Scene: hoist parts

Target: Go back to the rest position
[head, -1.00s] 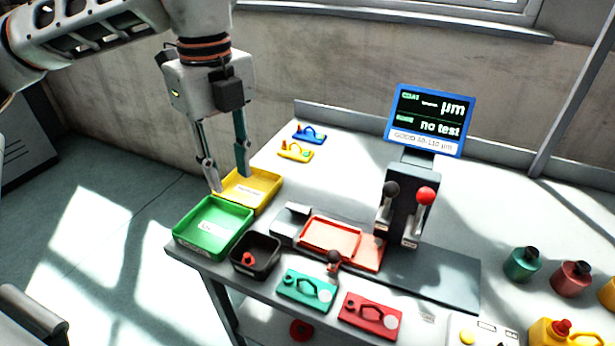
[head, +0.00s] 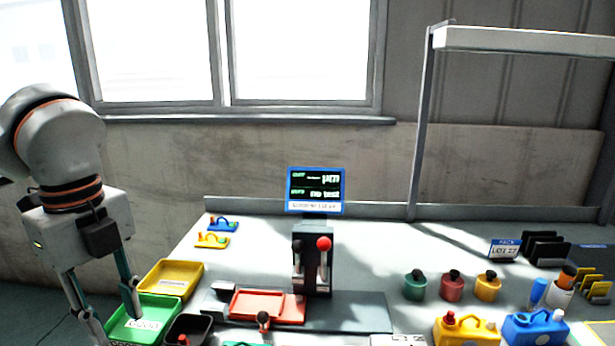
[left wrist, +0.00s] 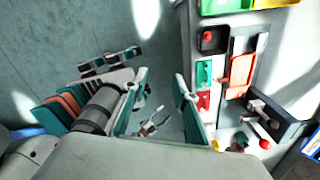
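My left gripper (head: 115,318) hangs at the left in the head view, its two fingers apart with nothing between them. It is in front of the green tray (head: 165,308) and the yellow tray (head: 195,272), near the table's left end. In the left wrist view the fingers of my left gripper (left wrist: 163,100) also stand apart and empty, over the floor beside the table. My right gripper cannot be made out in either view.
On the table are a gauge with a screen (head: 315,190), an orange-red tray (head: 258,305), a black bin (head: 190,328) and small blue (head: 222,223) and yellow (head: 212,240) parts. Bottles and jugs stand at the right. A shelf frame (head: 422,120) rises behind.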

